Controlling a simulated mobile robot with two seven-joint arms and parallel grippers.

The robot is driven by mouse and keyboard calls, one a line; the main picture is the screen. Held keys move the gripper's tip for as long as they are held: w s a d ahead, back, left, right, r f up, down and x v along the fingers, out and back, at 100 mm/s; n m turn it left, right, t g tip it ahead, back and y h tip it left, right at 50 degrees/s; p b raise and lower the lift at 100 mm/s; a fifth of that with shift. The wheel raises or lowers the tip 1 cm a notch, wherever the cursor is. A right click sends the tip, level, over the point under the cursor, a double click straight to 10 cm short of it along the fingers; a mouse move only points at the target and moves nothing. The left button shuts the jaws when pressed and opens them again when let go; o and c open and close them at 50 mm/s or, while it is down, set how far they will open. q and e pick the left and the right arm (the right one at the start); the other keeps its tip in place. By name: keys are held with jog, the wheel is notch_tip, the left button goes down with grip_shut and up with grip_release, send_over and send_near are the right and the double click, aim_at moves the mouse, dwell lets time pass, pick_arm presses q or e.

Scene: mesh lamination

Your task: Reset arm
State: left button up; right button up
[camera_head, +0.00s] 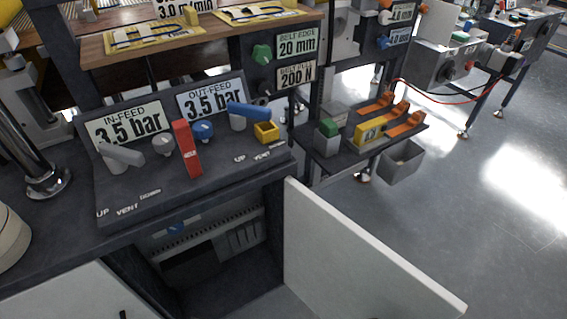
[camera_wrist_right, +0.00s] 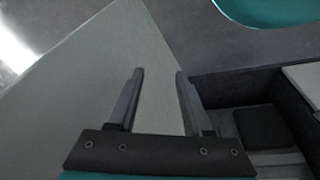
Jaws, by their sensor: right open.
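My right gripper (camera_wrist_right: 159,73) shows only in the right wrist view. Its two fingers are spread apart with nothing between them. A pale flat panel (camera_wrist_right: 80,85) lies behind the fingers; it looks like the open white cabinet door. A dark compartment (camera_wrist_right: 225,125) is to the right of the fingers. In the head view the white door (camera_head: 365,262) stands swung open in front of the cabinet (camera_head: 215,275). Neither gripper shows in the head view.
A sloped control panel (camera_head: 135,195) carries a red lever (camera_head: 186,148), grey and blue knobs and a yellow part (camera_head: 266,132). The floor at right (camera_head: 480,220) is clear.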

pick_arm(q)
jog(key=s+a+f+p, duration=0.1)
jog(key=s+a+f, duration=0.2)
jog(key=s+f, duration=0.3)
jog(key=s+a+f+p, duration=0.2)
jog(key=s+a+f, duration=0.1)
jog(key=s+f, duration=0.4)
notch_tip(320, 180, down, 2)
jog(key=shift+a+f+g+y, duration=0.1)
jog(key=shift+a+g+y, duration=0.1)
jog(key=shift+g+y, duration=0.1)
pick_arm(e)
jog(key=s+d+f, duration=0.3)
jog(key=s+f, duration=0.3)
jog(key=f, duration=0.1)
jog(key=s+d+f, duration=0.3)
jog(key=s+f, duration=0.4)
jog(key=f, duration=0.1)
jog(key=shift+d+g+h, duration=0.2)
jog(key=shift+g+h, duration=0.1)
